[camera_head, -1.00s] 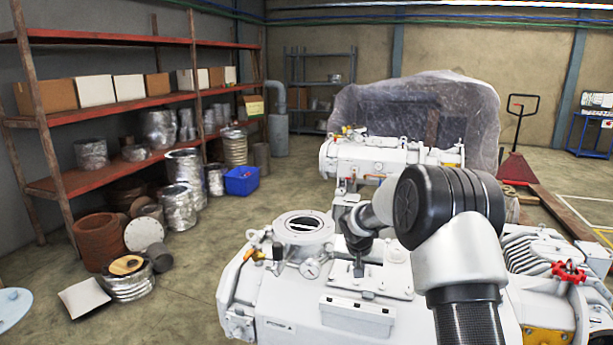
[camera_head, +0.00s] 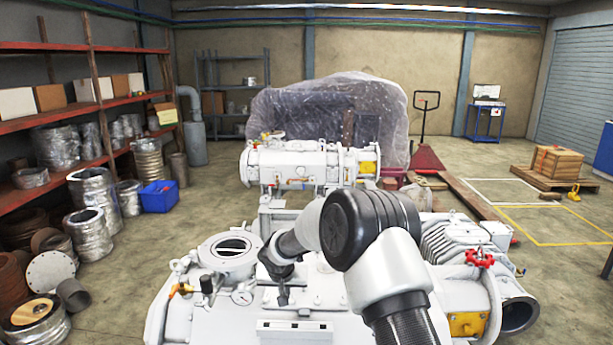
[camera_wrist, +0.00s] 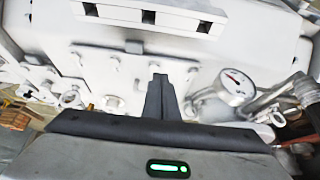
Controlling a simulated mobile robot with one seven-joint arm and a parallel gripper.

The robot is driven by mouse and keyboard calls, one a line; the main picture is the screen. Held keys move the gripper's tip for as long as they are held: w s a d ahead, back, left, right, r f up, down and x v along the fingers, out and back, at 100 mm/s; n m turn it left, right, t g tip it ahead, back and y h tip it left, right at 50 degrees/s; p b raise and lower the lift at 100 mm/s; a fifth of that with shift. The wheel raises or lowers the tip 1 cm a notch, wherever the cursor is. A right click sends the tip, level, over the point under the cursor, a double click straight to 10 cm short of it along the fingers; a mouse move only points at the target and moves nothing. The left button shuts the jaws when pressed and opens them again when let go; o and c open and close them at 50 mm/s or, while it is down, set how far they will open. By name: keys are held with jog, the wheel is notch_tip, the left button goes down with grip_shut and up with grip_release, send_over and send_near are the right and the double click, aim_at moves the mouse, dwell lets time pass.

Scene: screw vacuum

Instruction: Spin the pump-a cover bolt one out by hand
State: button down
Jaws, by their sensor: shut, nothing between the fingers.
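A large white pump (camera_head: 200,310) fills the foreground of the head view, with a round open port (camera_head: 228,250) and a dial gauge (camera_head: 241,298) on top. My gripper (camera_head: 283,294) reaches down over its top plate, right of the port. In the wrist view my gripper (camera_wrist: 158,82) is shut, its dark fingers together and nothing held. Several small bolt heads show on the white housing (camera_wrist: 120,40) beyond the fingertips; I cannot tell which is cover bolt one. The gauge (camera_wrist: 236,85) is just right of the fingers. Whether the fingertips touch the pump is unclear.
A red valve handle (camera_head: 480,258) stands on the pump's right part. A second white pump unit (camera_head: 295,165) and a plastic-wrapped bulk (camera_head: 330,105) lie behind. Shelves (camera_head: 100,100) line the left. Bare floor (camera_head: 185,225) shows between shelves and pump.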

aim_at(295, 307)
notch_tip(295, 307, down, 5)
jog(key=b, duration=0.4)
jog(key=shift+w+d, duration=0.15)
jog(key=shift+w, duration=0.05)
dwell(0.5)
jog(key=shift+s+d+b, duration=0.1)
jog(key=shift+d+b, duration=0.45)
jog(key=shift+b, duration=1.2)
jog(key=shift+d+r+b, duration=0.1)
jog(key=shift+d+b, duration=0.4)
jog(key=shift+b, duration=0.6)
jog(key=shift+s+b, duration=0.2)
jog(key=shift+b, duration=0.3)
notch_tip(295, 307, up, 6)
jog(key=p, duration=0.3)
jog(key=shift+s, duration=0.15)
